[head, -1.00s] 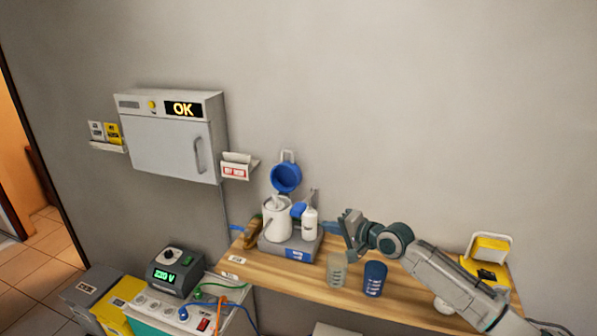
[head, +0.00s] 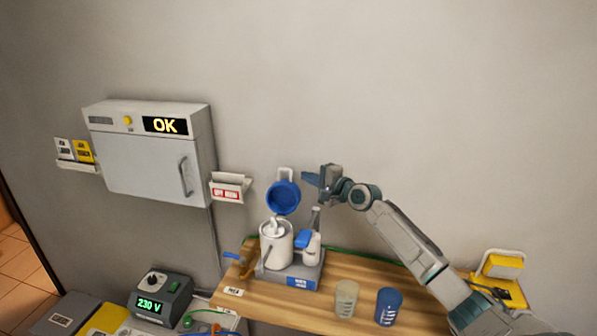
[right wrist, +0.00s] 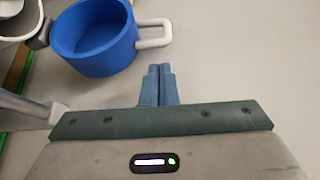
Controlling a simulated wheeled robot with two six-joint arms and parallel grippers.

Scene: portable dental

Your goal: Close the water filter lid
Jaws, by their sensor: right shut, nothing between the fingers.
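The water filter (head: 276,243) is a white canister on a grey base (head: 298,274) on the wooden shelf. Its blue lid (head: 283,197) stands open, raised above and behind the canister, with a white loop handle at its top. In the right wrist view the blue lid (right wrist: 92,38) is at the upper left, its hollow side showing and its white handle pointing right. My right gripper (head: 308,179) is shut and empty, just right of the lid near its handle. Its blue fingertips (right wrist: 158,80) lie together, apart from the lid in that view. My left gripper is not in view.
A clear cup (head: 346,299) and a blue cup (head: 388,306) stand on the shelf (head: 262,312) right of the filter. A white bottle (head: 313,248) stands beside the canister. A yellow device (head: 502,266) is at the far right.

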